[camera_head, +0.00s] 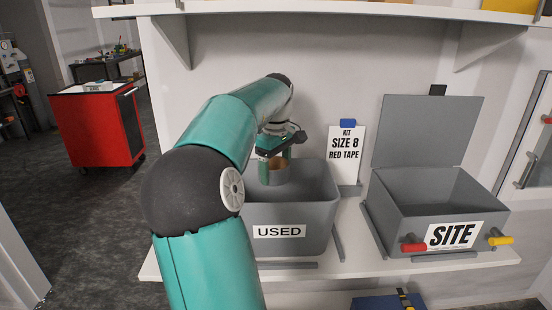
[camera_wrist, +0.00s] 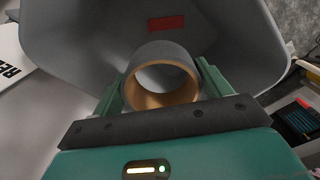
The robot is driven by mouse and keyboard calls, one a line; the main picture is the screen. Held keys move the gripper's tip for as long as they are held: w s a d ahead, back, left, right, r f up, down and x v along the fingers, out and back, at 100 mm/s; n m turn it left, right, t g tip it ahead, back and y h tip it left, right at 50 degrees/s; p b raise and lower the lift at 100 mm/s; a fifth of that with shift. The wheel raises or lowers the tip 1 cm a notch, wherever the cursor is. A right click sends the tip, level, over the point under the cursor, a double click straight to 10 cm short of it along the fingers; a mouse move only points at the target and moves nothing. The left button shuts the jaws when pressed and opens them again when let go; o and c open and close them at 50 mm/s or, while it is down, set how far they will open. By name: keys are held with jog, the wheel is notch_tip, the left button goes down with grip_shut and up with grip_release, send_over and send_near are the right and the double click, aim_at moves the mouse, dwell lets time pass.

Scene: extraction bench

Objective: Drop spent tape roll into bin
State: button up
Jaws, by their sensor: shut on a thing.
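The spent tape roll is a short hollow ring, grey outside with a tan inner core; it shows in the wrist view (camera_wrist: 162,82) between my green fingers. In the head view the roll (camera_head: 276,166) shows above the mouth of the grey bin (camera_head: 290,220) labelled USED. My gripper (camera_head: 274,172) is shut on the roll and points down at the bin opening. In the wrist view my gripper (camera_wrist: 162,88) holds the roll by its sides, with the bin's grey inner walls (camera_wrist: 90,45) around it. A small red patch (camera_wrist: 166,23) shows inside the bin. My arm hides the bin's left part.
A grey open-lidded box (camera_head: 425,205) labelled SITE, with red and yellow handled items at its front, stands on the bench to the right. A sign (camera_head: 346,155) reading KIT SIZE 8 RED TAPE stands behind the bin. A shelf (camera_head: 330,10) runs above.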

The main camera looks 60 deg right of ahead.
jog(key=shift+d+f, duration=0.1)
jog(key=shift+f, duration=0.1)
jog(key=o, duration=1)
notch_tip(320, 180, up, 12)
dwell(0.4)
